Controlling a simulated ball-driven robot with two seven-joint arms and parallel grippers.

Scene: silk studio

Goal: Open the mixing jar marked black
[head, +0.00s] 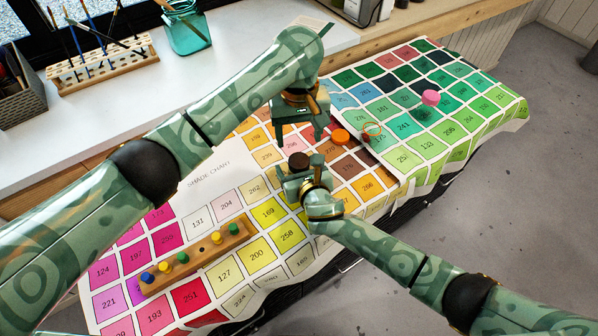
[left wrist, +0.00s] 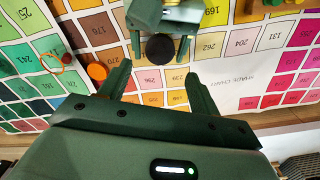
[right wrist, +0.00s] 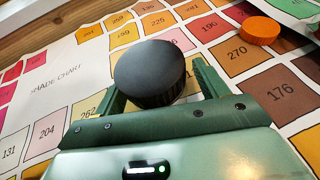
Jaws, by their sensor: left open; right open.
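The jar with a round black top (right wrist: 150,73) stands on the shade chart cloth. In the right wrist view it lies between the fingers of my right gripper (right wrist: 158,88), which is open around it. In the head view the dark top (head: 299,160) shows between that gripper's fingers. My left gripper (head: 302,135) is open and empty, just beyond the jar in the head view. In the left wrist view the black top (left wrist: 160,47) is ahead of the left fingers, apart from them. The jar's body is mostly hidden, and no marking can be read.
An orange cap (head: 340,136) and a thin orange ring (head: 372,128) lie right of the jar. A pink piece (head: 430,97) is farther right. A wooden rack (head: 205,255) with several coloured pegs lies at front left. A brush holder (head: 100,60) stands on the white counter (head: 235,45) behind.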

